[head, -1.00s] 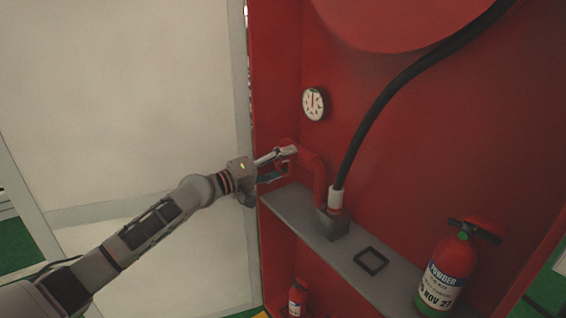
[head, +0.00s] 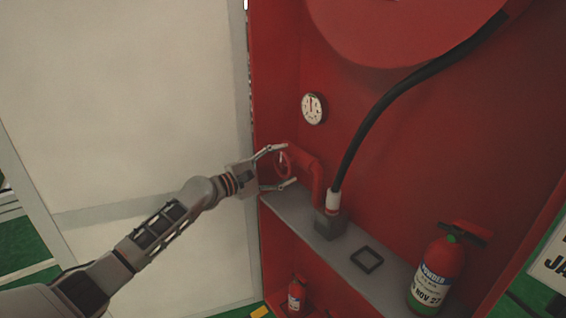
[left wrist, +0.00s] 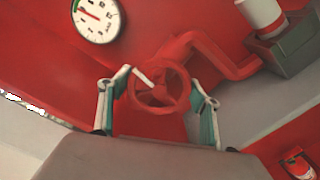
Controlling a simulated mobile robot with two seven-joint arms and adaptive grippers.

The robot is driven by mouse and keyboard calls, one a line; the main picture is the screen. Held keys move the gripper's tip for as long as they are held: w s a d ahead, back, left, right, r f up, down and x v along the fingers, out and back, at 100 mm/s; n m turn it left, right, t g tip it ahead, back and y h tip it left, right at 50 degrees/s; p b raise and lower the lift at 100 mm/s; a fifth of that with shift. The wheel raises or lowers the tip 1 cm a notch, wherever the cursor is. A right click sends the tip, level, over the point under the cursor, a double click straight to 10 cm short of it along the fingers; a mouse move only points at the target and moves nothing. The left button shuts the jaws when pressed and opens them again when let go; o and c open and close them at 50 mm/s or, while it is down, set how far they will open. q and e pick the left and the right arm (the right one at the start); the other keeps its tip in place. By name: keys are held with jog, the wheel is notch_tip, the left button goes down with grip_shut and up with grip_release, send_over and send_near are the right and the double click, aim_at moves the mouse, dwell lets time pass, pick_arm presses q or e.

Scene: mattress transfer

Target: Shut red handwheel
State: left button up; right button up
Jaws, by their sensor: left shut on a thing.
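The red handwheel (head: 281,163) sits on the end of a red pipe (head: 313,178) inside the red cabinet. It also shows in the middle of the left wrist view (left wrist: 160,87), with its spokes facing me. My left gripper (head: 289,164) is at the wheel, its two fingers spread wide, one on each side of the rim, and shut on it. In the left wrist view, the left finger's pale tip overlaps the wheel and the right finger lies beside its right edge. My right gripper is in neither view.
A gauge (head: 313,108) is on the cabinet's back wall above the wheel. A black hose (head: 385,115) rises from a grey block (head: 330,224) on the grey shelf (head: 300,218). A black square frame (head: 367,259) and a fire extinguisher (head: 437,275) are at right. Another extinguisher (head: 297,296) stands below.

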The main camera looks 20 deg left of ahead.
pick_arm(q)
jog(key=shift+a+r+n+p, duration=0.1)
jog(key=shift+n+p, duration=0.2)
jog(key=shift+n, duration=0.5)
jog(key=o, duration=1.1)
jog(key=v, duration=1.2)
